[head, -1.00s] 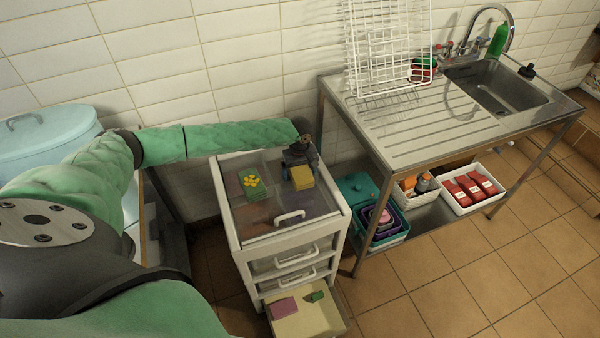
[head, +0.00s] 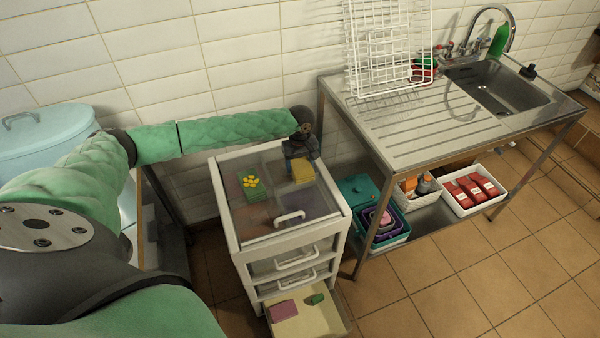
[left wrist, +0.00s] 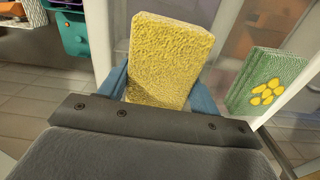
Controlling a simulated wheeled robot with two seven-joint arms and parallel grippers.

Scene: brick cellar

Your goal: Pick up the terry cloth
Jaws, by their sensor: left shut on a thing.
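The terry cloth is a thick, fuzzy yellow block (left wrist: 170,58) in the left wrist view. It also shows in the head view as a small yellow patch (head: 302,171) over the top of the white drawer unit. My left gripper (head: 301,158) is shut on the cloth, which stands out from between its blue fingers. I cannot tell from these views how far the cloth is above the top. My right gripper is not in view.
A steel sink table (head: 430,135) with a white rack (head: 385,50) stands to the right.

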